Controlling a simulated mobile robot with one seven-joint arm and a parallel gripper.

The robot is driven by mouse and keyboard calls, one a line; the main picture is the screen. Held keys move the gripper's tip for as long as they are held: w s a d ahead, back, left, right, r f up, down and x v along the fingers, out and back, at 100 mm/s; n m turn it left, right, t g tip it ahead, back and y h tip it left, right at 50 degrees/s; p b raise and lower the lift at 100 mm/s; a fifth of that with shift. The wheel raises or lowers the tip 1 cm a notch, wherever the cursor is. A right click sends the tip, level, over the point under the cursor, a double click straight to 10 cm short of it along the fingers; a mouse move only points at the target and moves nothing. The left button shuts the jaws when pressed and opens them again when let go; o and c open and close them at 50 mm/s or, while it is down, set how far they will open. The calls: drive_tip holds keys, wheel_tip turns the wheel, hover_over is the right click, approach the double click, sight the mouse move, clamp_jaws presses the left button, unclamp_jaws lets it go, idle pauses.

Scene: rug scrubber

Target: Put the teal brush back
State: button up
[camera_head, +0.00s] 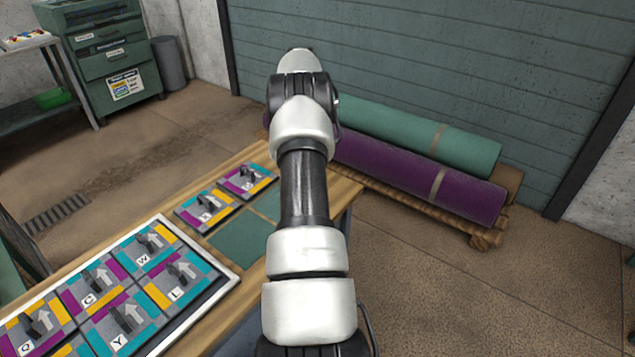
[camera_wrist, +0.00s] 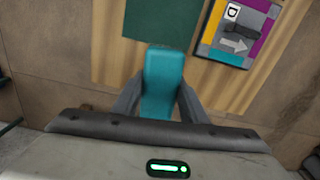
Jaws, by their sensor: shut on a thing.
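The teal brush (camera_wrist: 163,72) is between the two fingers of my gripper (camera_wrist: 158,98) in the wrist view. My gripper is shut on it, and its teal end points toward the wooden table (camera_wrist: 118,62). Beyond the brush end lies a dark green square (camera_wrist: 160,22) on the table. In the head view my arm hides the gripper and brush. Dark green patches (camera_head: 238,240) show on the table left of my arm.
A tile marked D (camera_wrist: 240,30) lies right of the brush in the wrist view. In the head view, a white-edged tray (camera_head: 232,277) holds several lettered tiles. Two more tiles (camera_head: 208,207) lie beyond it. Purple (camera_head: 420,178) and green (camera_head: 440,138) rolls rest on wood behind.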

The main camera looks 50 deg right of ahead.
drive_tip(key=shift+m, duration=0.6)
drive_tip(key=s+d+f, duration=0.1)
drive_tip(key=f, duration=0.2)
drive_tip(key=s+d+f+b, duration=0.1)
drive_tip(key=f, duration=0.2)
drive_tip(key=d+f, duration=0.1)
drive_tip(key=f, duration=0.3)
drive_tip(key=shift+s+d, duration=0.1)
drive_tip(key=shift+s, duration=0.3)
drive_tip(key=shift+f+b, duration=0.15)
drive_tip(key=shift+b, duration=0.15)
drive_tip(key=shift+f, duration=0.15)
drive_tip(key=o, duration=1.2)
wheel_tip(320, 180, up, 12)
drive_tip(key=shift+r+p, duration=0.25)
drive_tip(key=shift+p, duration=0.6)
drive_tip(key=shift+r, duration=0.1)
